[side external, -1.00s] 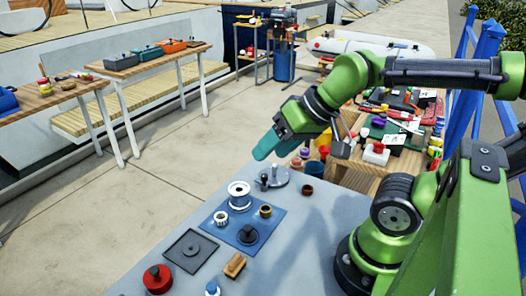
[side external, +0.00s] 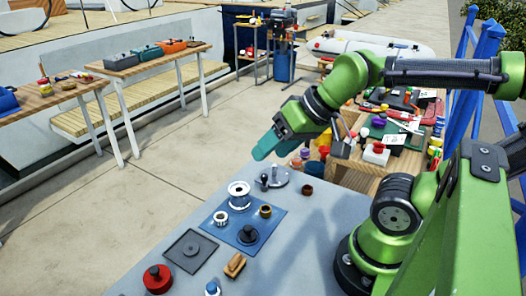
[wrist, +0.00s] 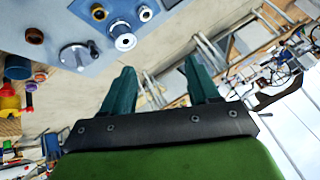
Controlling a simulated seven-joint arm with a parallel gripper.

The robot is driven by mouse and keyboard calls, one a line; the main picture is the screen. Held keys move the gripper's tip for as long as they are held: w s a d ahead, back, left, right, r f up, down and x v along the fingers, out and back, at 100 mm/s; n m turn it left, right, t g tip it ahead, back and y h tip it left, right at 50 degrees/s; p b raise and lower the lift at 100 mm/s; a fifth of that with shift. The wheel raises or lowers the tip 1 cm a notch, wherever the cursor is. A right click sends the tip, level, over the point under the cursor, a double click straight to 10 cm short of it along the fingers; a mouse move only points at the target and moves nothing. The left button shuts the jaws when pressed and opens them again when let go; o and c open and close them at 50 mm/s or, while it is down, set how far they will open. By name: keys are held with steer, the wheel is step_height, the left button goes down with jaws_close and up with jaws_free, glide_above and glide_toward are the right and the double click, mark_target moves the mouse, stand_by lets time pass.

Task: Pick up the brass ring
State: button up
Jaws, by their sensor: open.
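The brass ring (side external: 265,211) lies on the blue mat (side external: 270,236), to the right of a silver spool-like part (side external: 239,194). In the wrist view the brass ring (wrist: 98,12) is near the top edge, on the blue mat. My gripper (side external: 266,146) is in the air above the far end of the grey table, apart from the ring. In the wrist view my gripper (wrist: 161,75) has its two teal fingers spread with nothing between them.
The mat also holds a white ring (side external: 221,217) and a black knobbed part (side external: 248,238). A brown cup-like ring (side external: 307,190) and a grey disc with posts (side external: 275,177) stand beyond it. A cluttered wooden table (side external: 352,172) is behind my arm.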

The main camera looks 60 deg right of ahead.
steer(key=n+g+h, duration=0.2)
steer(key=n+g, duration=0.2)
steer(key=g, duration=0.3)
glide_above(266, 210)
step_height(266, 210, down, 7)
step_height(266, 210, down, 16)
steer(key=shift+a+f, duration=0.1)
steer(key=shift+a, duration=0.05)
steer(key=c, duration=1.1)
